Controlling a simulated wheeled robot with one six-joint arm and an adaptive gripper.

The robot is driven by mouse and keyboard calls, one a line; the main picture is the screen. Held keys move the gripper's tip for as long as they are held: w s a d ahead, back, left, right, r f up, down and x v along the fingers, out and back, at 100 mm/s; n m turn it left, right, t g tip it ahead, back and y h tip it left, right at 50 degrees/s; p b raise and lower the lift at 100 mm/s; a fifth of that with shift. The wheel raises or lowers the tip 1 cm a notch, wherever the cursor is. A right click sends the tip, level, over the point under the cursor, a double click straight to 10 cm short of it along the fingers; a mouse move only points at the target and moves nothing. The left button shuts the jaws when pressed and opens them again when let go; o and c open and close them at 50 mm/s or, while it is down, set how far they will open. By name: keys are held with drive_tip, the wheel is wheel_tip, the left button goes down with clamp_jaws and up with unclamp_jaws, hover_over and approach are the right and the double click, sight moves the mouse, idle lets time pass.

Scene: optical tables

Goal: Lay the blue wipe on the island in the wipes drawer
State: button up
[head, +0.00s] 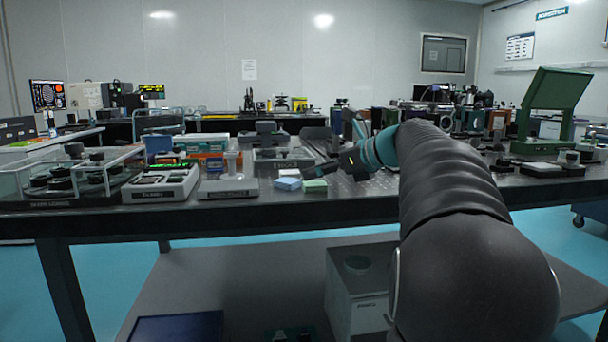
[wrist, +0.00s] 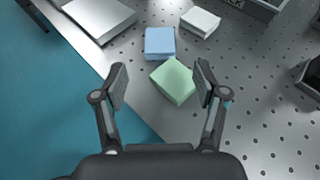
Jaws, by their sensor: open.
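The blue wipe (wrist: 160,43) is a small pale-blue folded square lying flat on the perforated metal table top. It also shows near the table's front edge in the head view (head: 288,184). A green wipe (wrist: 174,82) lies beside it, nearer to my gripper, and a white one (wrist: 200,21) lies behind. My gripper (wrist: 160,71) is open and empty, its fingers spread above the table, with the green wipe partly between them. I cannot make out a wipes drawer for certain.
A grey flat-topped device (head: 228,188) stands left of the wipes; its plate (wrist: 102,14) shows at upper left in the wrist view. A dark labelled box (wrist: 262,7) is at upper right there. Bare perforated table (wrist: 265,105) lies to the right. The table's front edge is close.

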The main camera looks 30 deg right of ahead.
drive_tip(key=shift+v, duration=1.55)
